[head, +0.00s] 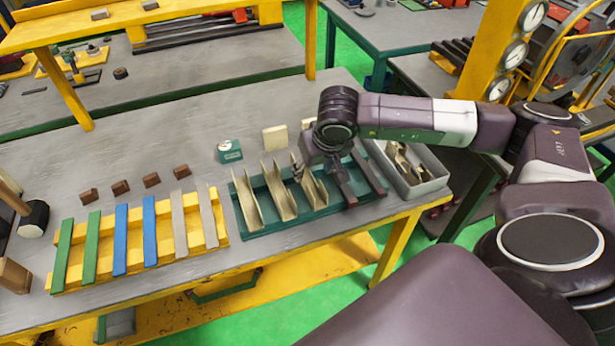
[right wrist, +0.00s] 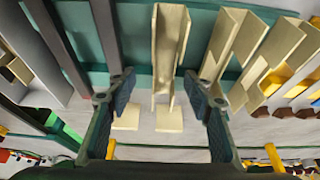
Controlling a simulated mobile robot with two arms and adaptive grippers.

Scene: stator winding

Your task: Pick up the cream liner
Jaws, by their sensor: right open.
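Several cream liners, thin U-shaped channels, stand in a green tray (head: 268,229). The left one (head: 249,203) and the middle one (head: 280,192) are clear of my gripper. The right one (head: 316,188) is partly hidden by my right gripper (head: 325,184). In the right wrist view, this cream liner (right wrist: 167,50) lies between the two spread fingers of my right gripper (right wrist: 158,88), with gaps on both sides. The gripper is open and empty. Other liners (right wrist: 234,42) stand to the right in that view. My left gripper is not in view.
Two dark bars (head: 368,172) lie in the tray's right end. A grey bin (head: 428,186) with more cream pieces stands right of it. A yellow rack (head: 137,268) with coloured strips is at the left. Small cream blocks (head: 275,138) and a green-white box (head: 230,151) stand behind the tray.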

